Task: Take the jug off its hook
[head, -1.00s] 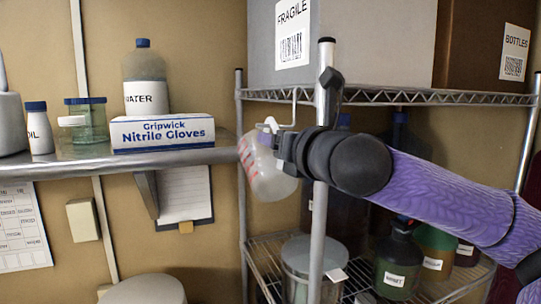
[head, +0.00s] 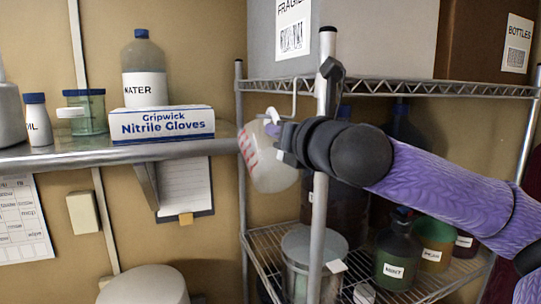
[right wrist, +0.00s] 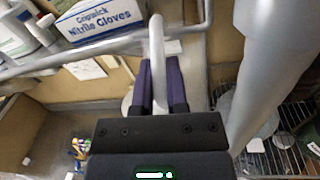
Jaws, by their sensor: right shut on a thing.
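The jug (head: 262,170) is whitish and translucent with red marks. In the head view it hangs tilted, left of the rack's front post. The hook (head: 295,102) is a thin pale rod at the shelf edge just above it. My right gripper (head: 279,142) is at the jug's handle side. In the right wrist view its purple fingers (right wrist: 161,80) are shut around a pale curved bar, the jug's handle (right wrist: 157,45). I cannot tell whether the handle still touches the hook. My left gripper is not in view.
The rack's front post (head: 318,225) stands close beside the jug and my right gripper. Left is a metal shelf (head: 60,157) with a glove box (head: 162,124) and a water bottle (head: 145,62). Labelled bottles (head: 398,255) and a lidded bucket (head: 305,262) stand on the lower shelf.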

